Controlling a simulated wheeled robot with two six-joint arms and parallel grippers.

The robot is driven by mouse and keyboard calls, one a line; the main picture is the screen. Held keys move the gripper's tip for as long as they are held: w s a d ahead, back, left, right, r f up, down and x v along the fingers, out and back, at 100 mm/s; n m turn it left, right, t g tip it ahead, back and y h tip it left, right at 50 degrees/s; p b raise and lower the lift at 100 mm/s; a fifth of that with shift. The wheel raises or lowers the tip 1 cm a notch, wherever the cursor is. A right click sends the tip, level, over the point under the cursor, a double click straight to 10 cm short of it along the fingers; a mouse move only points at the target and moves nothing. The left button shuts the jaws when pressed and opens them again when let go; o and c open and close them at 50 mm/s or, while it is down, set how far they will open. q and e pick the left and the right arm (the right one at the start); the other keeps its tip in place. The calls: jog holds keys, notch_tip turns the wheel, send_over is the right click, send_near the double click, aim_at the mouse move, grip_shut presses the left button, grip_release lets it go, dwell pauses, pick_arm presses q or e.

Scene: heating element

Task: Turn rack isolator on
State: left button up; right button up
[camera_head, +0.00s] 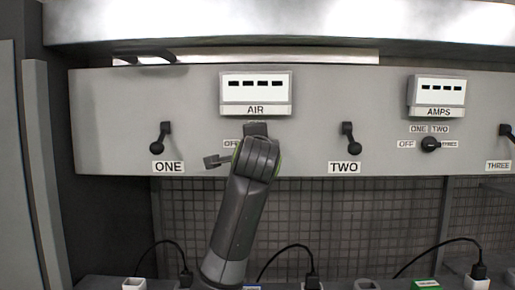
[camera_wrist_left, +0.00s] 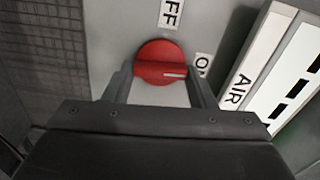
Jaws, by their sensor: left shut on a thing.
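A round red knob (camera_wrist_left: 160,60) on the grey panel shows in the left wrist view; I take it to be the rack isolator. Its white line points right, roughly toward the partly hidden ON label (camera_wrist_left: 203,66). The OFF label (camera_wrist_left: 170,12) is above it in that view. My left gripper (camera_wrist_left: 160,88) is shut on the knob, a finger on each side. In the head view my left gripper (camera_head: 255,130) is just below the AIR display, hiding the knob; the OFF label (camera_head: 231,144) shows partly beside it. My right gripper is not in view.
The AIR display (camera_head: 256,92) is above the gripper and the AMPS display (camera_head: 436,93) is to the right. Black switches ONE (camera_head: 159,140) and TWO (camera_head: 349,139) flank my arm. A black selector (camera_head: 430,145) sits under AMPS. Plugs with cables (camera_head: 311,280) are below.

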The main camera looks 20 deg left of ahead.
pick_arm(q)
jog(key=shift+m, duration=0.6)
jog(key=o, duration=1)
jog(key=b+v, duration=0.9)
jog(key=v, duration=0.8)
jog(key=shift+s, duration=0.2)
